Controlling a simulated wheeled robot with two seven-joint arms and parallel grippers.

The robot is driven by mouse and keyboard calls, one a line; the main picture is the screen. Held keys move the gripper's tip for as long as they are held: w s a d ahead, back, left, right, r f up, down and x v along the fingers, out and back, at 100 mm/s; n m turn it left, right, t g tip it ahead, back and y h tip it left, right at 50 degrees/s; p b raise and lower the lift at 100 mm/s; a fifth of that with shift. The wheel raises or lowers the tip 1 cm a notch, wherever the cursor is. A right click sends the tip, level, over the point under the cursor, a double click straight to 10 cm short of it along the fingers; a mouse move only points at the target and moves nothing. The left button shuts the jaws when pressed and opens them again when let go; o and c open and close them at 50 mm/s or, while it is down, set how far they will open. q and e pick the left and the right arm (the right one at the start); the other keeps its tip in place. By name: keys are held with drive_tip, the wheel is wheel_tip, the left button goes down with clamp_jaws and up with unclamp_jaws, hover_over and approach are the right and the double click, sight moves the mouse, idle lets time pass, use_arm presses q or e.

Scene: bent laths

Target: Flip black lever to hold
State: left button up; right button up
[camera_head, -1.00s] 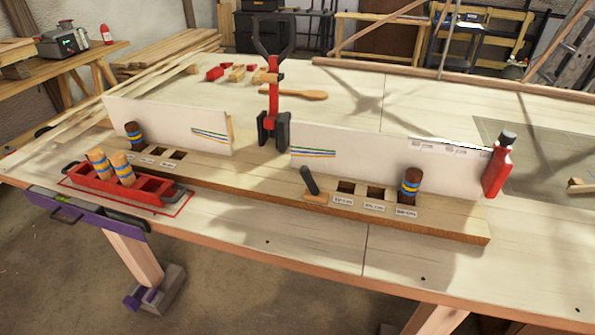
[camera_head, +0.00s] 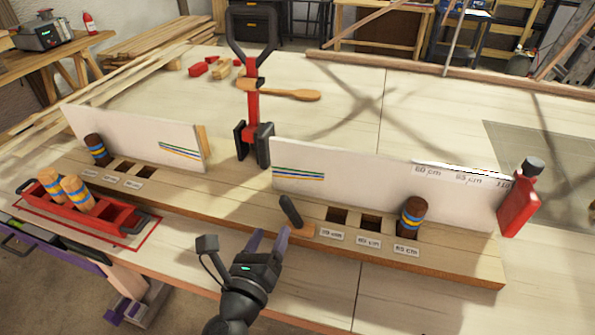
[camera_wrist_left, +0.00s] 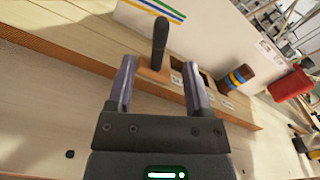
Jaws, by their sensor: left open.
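The black lever (camera_head: 291,211) stands tilted, its top to the left, on a small wooden base (camera_head: 300,229) at the front of the long wooden board. In the left wrist view the lever (camera_wrist_left: 160,42) rises beyond and between my fingertips. My left gripper (camera_head: 268,236) is open and empty, in front of the lever and apart from it. It also shows in the left wrist view (camera_wrist_left: 159,75). My right gripper is not in view.
Right of the lever are labelled square holes (camera_head: 370,223) and a brown peg with blue and yellow bands (camera_head: 411,217). White panels (camera_head: 350,185) stand behind. A red bottle (camera_head: 519,200) stands at right, a red tray of pegs (camera_head: 110,215) at left.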

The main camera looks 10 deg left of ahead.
sight(283, 206)
use_arm(q)
drive_tip(key=w, duration=1)
drive_tip(key=shift+w+d+r, duration=0.1)
drive_tip(key=shift+w+d, duration=0.1)
clamp_jaws()
idle(1.0)
